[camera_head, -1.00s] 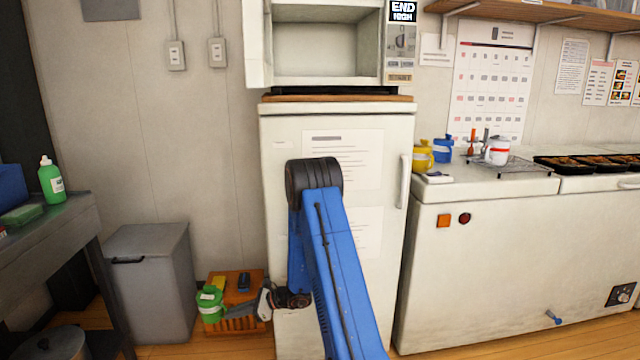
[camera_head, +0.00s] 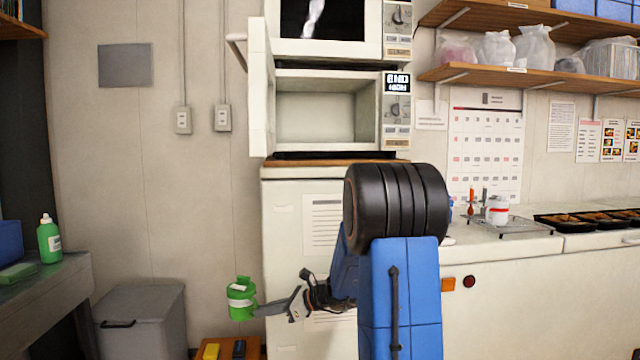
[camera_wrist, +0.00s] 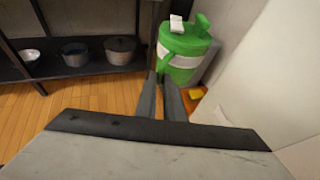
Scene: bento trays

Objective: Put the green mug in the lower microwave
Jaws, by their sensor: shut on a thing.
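The green mug (camera_head: 241,300) has a white band and hangs in the air left of the white fridge, above a wooden crate. My gripper (camera_head: 262,309) is shut on it from the right. In the wrist view the green mug (camera_wrist: 182,50) is upright at the tips of my gripper (camera_wrist: 166,80); where the fingers hold it is partly hidden. The lower microwave (camera_head: 322,112) stands on the fridge with its door (camera_head: 259,100) swung open to the left. Its inside looks empty.
The upper microwave (camera_head: 330,20) sits above the lower one. The fridge (camera_head: 290,200) is right of the mug. A grey bin (camera_head: 140,310) and a side table (camera_head: 50,280) with a green bottle (camera_head: 48,238) are at left.

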